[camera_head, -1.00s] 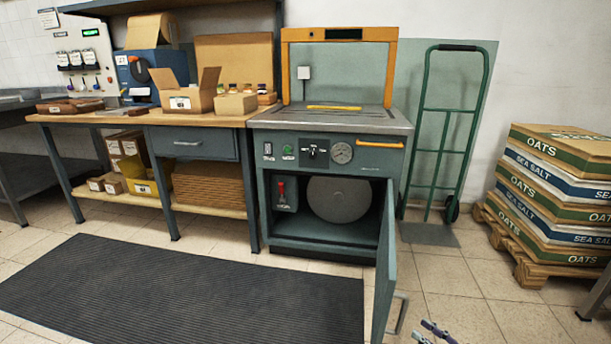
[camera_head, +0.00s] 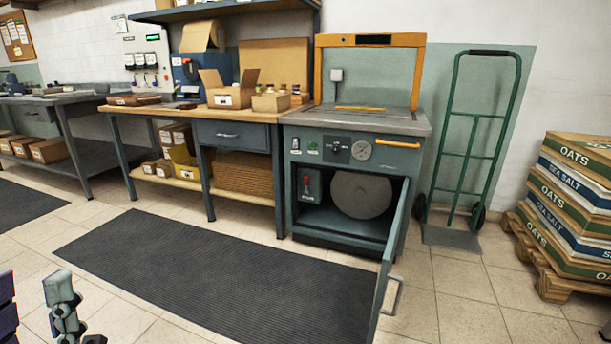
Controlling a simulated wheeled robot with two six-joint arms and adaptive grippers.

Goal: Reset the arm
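Part of my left arm shows at the lower left corner, with grey-green jointed links and a dark purple piece at the edge. My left gripper cannot be made out there. The machine cabinet (camera_head: 347,140) with a gauge and an orange handle stands in the middle. Its lower door (camera_head: 394,262) hangs open toward me, and a round grey disc (camera_head: 361,195) shows inside.
A workbench (camera_head: 190,114) with cartons stands left of the cabinet. A green hand truck (camera_head: 470,140) leans at the wall, right of it. Sacks on a pallet (camera_head: 560,284) stand far right. A dark mat (camera_head: 210,280) lies on clear floor.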

